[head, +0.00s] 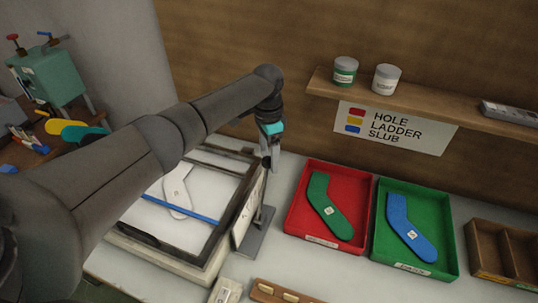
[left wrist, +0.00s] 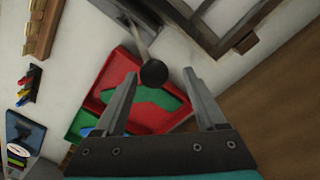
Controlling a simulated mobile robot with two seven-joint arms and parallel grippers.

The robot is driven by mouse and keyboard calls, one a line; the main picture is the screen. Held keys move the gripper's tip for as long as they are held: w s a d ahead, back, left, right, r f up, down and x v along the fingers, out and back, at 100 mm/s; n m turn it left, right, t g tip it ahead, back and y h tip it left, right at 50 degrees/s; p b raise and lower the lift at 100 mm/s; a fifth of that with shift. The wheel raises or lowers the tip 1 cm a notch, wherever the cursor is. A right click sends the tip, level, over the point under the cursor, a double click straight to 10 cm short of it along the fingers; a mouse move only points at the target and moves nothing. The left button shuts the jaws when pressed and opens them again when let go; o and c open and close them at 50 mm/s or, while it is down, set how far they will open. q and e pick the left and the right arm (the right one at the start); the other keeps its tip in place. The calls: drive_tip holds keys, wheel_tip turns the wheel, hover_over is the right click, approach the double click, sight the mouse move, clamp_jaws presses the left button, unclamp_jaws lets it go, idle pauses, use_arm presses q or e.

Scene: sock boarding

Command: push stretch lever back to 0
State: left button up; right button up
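The stretch lever appears in the left wrist view as a thin rod with a round black knob (left wrist: 153,73). In the head view its grey base plate (head: 254,238) stands beside a white marked panel (head: 246,215), right of the dark frame; I cannot read the panel's marks. My left gripper (head: 270,142) points down over the lever. In the left wrist view the left gripper (left wrist: 160,76) is open, with the knob between or just beyond its fingertips; contact cannot be told. The knob is hard to make out in the head view. My right gripper is not in view.
A white sock (head: 177,190) lies inside the dark frame (head: 222,225), with a blue bar (head: 190,212) across it. A red tray (head: 296,215) with a green sock and a green tray (head: 384,247) with a blue sock stand to the right. A wooden shelf (head: 430,98) runs along the wall.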

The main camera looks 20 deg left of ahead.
use_arm(q)
wheel_tip(320, 180, up, 15)
drive_tip(key=shift+w+a+r+p, duration=0.15)
drive_tip(key=shift+a+p, duration=0.1)
drive_tip(key=shift+p, duration=0.2)
idle(0.5)
